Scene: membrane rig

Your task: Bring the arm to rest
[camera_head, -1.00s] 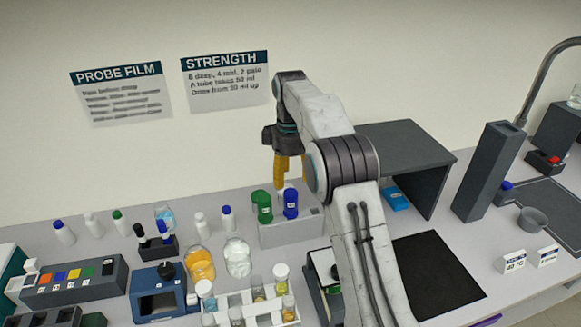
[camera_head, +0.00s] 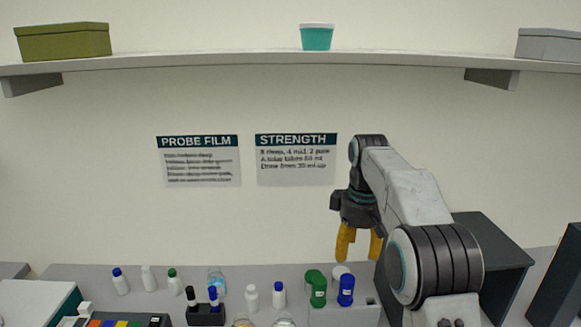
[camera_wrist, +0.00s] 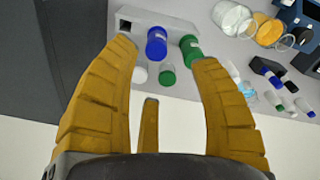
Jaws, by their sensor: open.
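My gripper (camera_head: 358,243) has yellow fingers and hangs from my arm above the back of the bench, in front of the wall. In the wrist view my gripper (camera_wrist: 165,85) has its fingers spread apart with nothing between the tips. A blue-capped tube (camera_head: 346,290) and a green-capped tube (camera_head: 316,288) stand in a grey block (camera_head: 345,316) below the fingers. They show beyond the fingertips in the wrist view, where the blue cap (camera_wrist: 156,43) and green cap (camera_wrist: 191,50) are apart from the fingers.
A dark grey open-sided box (camera_head: 490,245) stands right of my arm. Several small bottles, including a white one (camera_head: 251,298), stand left of the block. A shelf (camera_head: 230,66) runs along the wall above, with a teal tub (camera_head: 317,38) on it.

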